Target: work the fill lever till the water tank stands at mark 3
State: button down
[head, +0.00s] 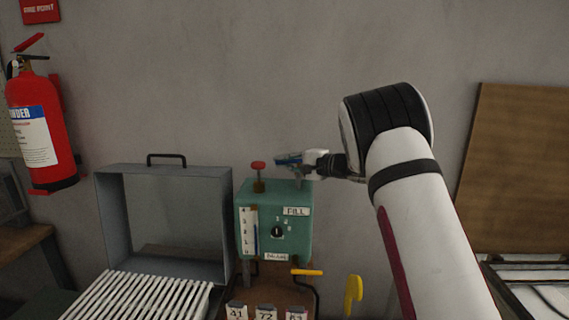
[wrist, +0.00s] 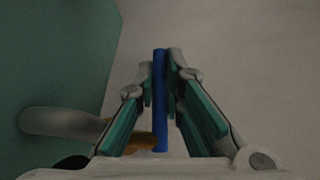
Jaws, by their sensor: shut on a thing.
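The water tank (head: 291,246) is a green box with a FILL label and a dark knob on its front. Its white gauge (head: 249,231) carries numbered marks and a narrow blue column; the column's top seems to lie between marks 2 and 3, but it is too small to tell surely. The fill lever has a blue grip (wrist: 160,110), upright between my fingers in the wrist view. My gripper (head: 292,160) is shut on it just above the tank's top right; it also shows in the wrist view (wrist: 161,68). The lever's lower end is hidden.
A red knob (head: 258,166) stands on the tank's top left. A grey open frame (head: 110,215) and a white slatted rack (head: 140,297) are to the left. A yellow-handled crank (head: 307,272) and a yellow hook (head: 353,291) are below right.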

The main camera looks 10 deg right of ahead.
jog(key=shift+w+f+m+t+h+b, duration=0.1)
jog(key=shift+w+m+t+h+b, duration=0.3)
jog(key=shift+m+t+h+b, duration=0.6)
jog(key=h+b, duration=0.1)
jog(key=m+b, duration=0.1)
jog(key=b, duration=0.1)
jog(key=shift+w+d+t+h, duration=0.15)
jog(key=shift+w+t+h, duration=0.15)
jog(key=shift+h, duration=0.1)
jog(key=shift+s, duration=0.1)
jog(key=c, duration=1.9)
grip_release()
jog(key=shift+c, duration=0.2)
jog(key=v, duration=1.2)
